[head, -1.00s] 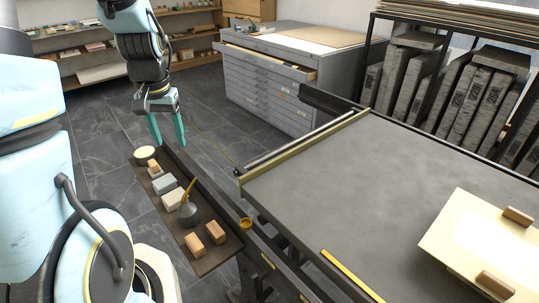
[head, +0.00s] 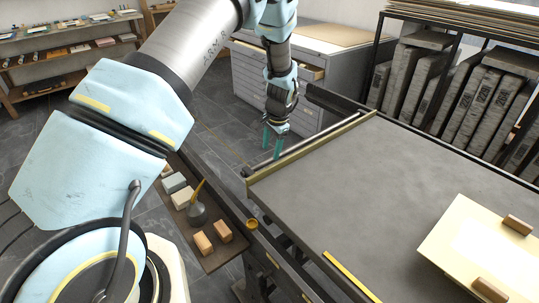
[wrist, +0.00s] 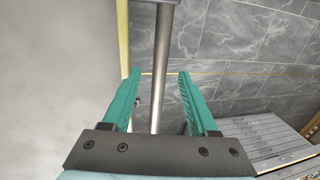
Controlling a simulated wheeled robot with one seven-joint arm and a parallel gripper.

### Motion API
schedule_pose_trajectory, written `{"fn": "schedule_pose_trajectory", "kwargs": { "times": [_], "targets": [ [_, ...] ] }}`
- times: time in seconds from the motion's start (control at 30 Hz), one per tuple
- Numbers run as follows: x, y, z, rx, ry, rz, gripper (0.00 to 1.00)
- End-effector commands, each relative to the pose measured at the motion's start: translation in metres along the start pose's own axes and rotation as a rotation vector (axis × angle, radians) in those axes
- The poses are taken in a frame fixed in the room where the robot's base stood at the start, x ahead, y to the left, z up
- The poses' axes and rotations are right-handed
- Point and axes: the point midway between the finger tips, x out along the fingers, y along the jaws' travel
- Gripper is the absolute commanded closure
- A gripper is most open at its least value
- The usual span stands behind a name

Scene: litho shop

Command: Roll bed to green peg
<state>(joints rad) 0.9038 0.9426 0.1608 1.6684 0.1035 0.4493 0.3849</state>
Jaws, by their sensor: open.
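The bed (head: 390,190) is a wide flat grey slab with an olive-yellow strip (head: 310,147) along its far left end. A round steel bar (head: 262,166) runs beside that end. My gripper (head: 272,150) is open and points down over this bar. In the wrist view the bar (wrist: 161,60) runs between the two teal fingers of my gripper (wrist: 159,77), apart from both. I cannot tell how far below the fingertips it lies. I cannot make out a green peg in either view.
A dark shelf (head: 225,258) left of the bed holds wooden blocks (head: 212,235) and a grey oil can (head: 197,212). A cream board (head: 465,240) with two wooden grips lies on the bed. A drawer cabinet (head: 262,95) stands behind, with one drawer pulled out.

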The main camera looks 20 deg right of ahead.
Motion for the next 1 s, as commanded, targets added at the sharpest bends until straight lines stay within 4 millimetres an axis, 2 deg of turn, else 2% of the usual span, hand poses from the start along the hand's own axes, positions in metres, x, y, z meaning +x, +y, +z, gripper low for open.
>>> {"fn": "schedule_pose_trajectory", "kwargs": {
  "times": [0.13, 0.3, 0.7, 1.0],
  "targets": [
    [0.024, 0.0, 0.001, -0.001, -0.003, 0.001, 0.41],
    [0.041, 0.0, 0.0, -0.002, -0.001, 0.0, 0.41],
    [0.049, 0.0, 0.0, -0.002, 0.001, 0.0, 0.41],
    [0.049, 0.0, 0.0, -0.002, 0.001, 0.0, 0.74]
  ]
}}
